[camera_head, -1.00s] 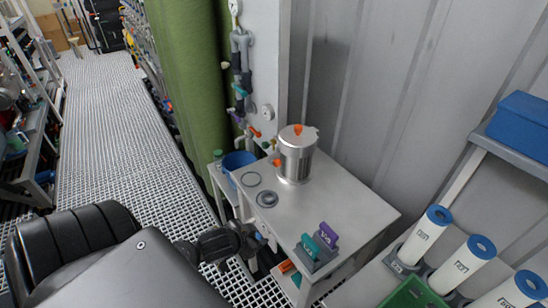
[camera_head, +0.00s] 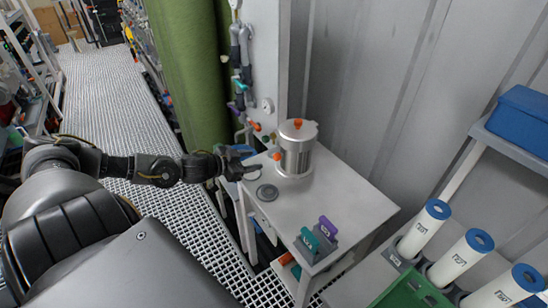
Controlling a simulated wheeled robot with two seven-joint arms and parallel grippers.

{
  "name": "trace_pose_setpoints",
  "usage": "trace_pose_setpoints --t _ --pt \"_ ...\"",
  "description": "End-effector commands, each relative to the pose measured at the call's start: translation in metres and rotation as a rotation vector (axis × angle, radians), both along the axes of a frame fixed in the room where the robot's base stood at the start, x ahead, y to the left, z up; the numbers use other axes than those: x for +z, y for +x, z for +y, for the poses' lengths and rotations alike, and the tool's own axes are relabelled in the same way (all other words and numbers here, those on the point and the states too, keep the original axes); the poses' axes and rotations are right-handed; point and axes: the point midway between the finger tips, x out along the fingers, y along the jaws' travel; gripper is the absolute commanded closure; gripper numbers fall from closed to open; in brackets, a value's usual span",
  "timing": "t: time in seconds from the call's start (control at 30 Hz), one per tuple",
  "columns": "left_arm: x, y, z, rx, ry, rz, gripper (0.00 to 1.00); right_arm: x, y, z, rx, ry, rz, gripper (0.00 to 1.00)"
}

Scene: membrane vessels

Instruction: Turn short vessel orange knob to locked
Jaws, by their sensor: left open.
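The short metal vessel (camera_head: 296,158) stands upright toward the back of the grey table (camera_head: 335,200). One orange knob (camera_head: 298,123) is on top of its lid. Another orange knob (camera_head: 277,156) is on its left side, low on the wall. My left gripper (camera_head: 257,160) comes in from the left over the table's left edge. It is open, with its fingertips just left of the side knob and apart from the vessel, as far as I can tell. The knobs' lock marks are too small to read. My right gripper is not in view.
A dark round cap (camera_head: 267,192) lies on the table below my left gripper. A rack with a teal handle (camera_head: 310,239) and a purple handle (camera_head: 328,226) sits at the table's front. White cylinders with blue caps (camera_head: 424,228) stand at right. Pipes with valves rise behind the left edge.

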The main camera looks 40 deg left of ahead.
Motion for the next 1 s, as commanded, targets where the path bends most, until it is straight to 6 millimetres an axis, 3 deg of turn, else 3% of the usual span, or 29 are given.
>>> trace_pose_setpoints --t 0.23,0.7,1.0 --pt "-0.006 0.017 -0.003 0.005 -0.002 -0.004 0.51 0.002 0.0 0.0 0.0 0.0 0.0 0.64" --pt "-0.033 0.083 -0.018 0.005 -0.002 -0.001 0.51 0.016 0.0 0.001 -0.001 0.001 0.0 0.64" --pt "-0.041 0.097 -0.021 0.001 0.001 0.002 0.51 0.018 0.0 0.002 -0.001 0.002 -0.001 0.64"
